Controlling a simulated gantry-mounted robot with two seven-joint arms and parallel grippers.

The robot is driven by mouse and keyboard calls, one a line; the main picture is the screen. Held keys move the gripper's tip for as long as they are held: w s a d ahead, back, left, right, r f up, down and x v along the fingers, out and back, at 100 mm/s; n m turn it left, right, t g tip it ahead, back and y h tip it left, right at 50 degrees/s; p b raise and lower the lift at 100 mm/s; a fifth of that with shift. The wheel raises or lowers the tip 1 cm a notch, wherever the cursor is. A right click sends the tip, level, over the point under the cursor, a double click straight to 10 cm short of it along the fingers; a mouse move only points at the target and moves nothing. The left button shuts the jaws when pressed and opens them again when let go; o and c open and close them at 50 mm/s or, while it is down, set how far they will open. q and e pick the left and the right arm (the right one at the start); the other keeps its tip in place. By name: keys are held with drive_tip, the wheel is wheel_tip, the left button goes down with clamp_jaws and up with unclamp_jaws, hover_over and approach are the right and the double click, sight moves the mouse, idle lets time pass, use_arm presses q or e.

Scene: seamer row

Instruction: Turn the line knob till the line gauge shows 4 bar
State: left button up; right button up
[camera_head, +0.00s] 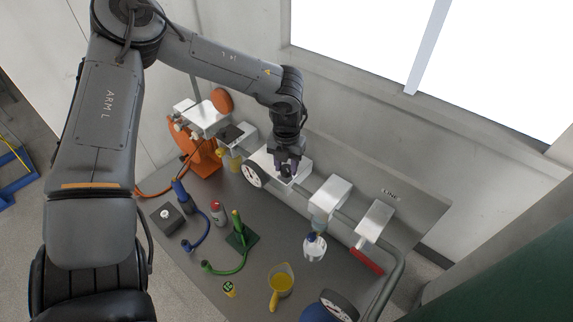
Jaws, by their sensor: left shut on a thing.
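My left arm comes in from the left, and its gripper (287,172) points down over a white box (303,165) on the pipe at the back of the bench. The gripper is shut on a small dark knob at the top of this box. The fingers hide most of the knob. A round white dial gauge (254,174) faces forward, just left of the gripper. Its needle and numbers are too small to read. A plate marked LINE (391,194) is on the back panel, to the right. My right gripper is not in view.
Right of the gripper stand a white housing with a clear bowl (316,246) and a red-handled valve (367,261). An orange stand (203,160) is at the left. Hoses, a yellow jug (281,281) and a second gauge (340,305) on a blue body occupy the front.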

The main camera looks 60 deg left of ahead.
sight(286, 168)
use_arm(q)
drive_tip(key=o, duration=1.1)
drive_tip(key=shift+c, duration=0.2)
wheel_tip(286, 168, up, 11)
drive_tip(key=b, duration=0.1)
drive_tip(key=shift+b, duration=0.35)
